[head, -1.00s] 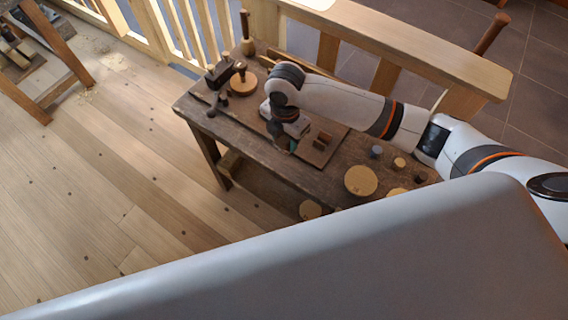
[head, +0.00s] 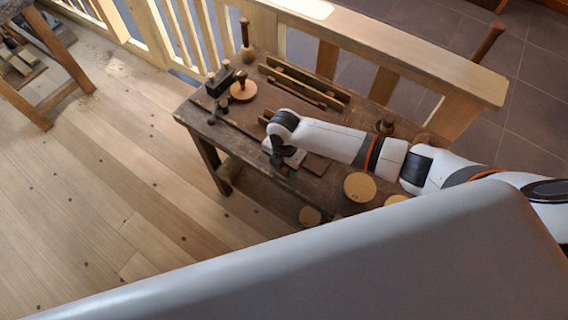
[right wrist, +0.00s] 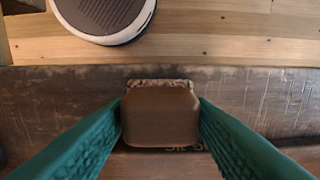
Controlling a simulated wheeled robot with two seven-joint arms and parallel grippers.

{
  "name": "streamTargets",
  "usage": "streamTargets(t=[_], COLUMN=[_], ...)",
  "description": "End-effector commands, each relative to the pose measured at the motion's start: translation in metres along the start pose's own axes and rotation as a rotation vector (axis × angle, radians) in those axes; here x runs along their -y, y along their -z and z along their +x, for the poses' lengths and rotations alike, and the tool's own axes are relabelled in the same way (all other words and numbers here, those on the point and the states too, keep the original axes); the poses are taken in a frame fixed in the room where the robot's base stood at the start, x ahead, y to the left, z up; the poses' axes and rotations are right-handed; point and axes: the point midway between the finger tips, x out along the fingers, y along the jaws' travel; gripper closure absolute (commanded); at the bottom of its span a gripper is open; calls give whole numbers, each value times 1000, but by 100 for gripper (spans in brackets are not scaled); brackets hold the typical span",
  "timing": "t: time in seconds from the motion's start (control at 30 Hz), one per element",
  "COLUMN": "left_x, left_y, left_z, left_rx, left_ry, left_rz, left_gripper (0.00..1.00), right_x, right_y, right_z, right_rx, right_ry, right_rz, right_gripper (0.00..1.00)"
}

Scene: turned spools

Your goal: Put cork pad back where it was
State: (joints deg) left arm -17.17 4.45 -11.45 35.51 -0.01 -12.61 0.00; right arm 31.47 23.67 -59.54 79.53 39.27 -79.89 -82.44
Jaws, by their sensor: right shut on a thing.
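My right gripper (head: 291,168) is low over the front edge of the dark workbench (head: 262,150). In the right wrist view its two green fingers (right wrist: 160,110) are shut on the sides of a smooth brown block with rounded corners, which I take for the cork pad (right wrist: 160,122). A speckled, cork-like strip shows along the block's far edge. Part of some dark lettering shows on the surface just below the block. I cannot tell whether the block touches the bench. In the head view my arm and gripper mostly hide it. My left gripper is not in view.
A round wooden disc with a dark knob (head: 242,88) and a dark tool (head: 220,78) stand at the bench's left end. A slotted wooden rack (head: 305,85) lies along the back. A pale round disc (head: 360,186) is at the right. A railing runs behind.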

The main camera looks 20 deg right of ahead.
Motion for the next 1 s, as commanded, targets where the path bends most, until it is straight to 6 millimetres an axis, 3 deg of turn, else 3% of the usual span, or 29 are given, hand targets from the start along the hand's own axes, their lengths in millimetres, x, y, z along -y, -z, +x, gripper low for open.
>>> streamTargets(t=[0.23, 0.27, 0.4, 0.77, 1.0], left_x=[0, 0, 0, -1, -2], left_y=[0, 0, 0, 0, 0], left_z=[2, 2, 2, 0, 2], left_rx=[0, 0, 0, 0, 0], left_ry=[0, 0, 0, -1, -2], left_rz=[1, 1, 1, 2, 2], left_gripper=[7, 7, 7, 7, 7], right_x=[0, 0, 0, 1, 2], right_y=[0, 0, 0, 0, 1], right_z=[3, 3, 2, -4, -47], right_rx=[0, 0, 0, 0, -1], right_ry=[0, 0, 0, 2, 6], right_rz=[0, 0, 0, -1, -2], right_gripper=[72, 52, 32, 32, 32])
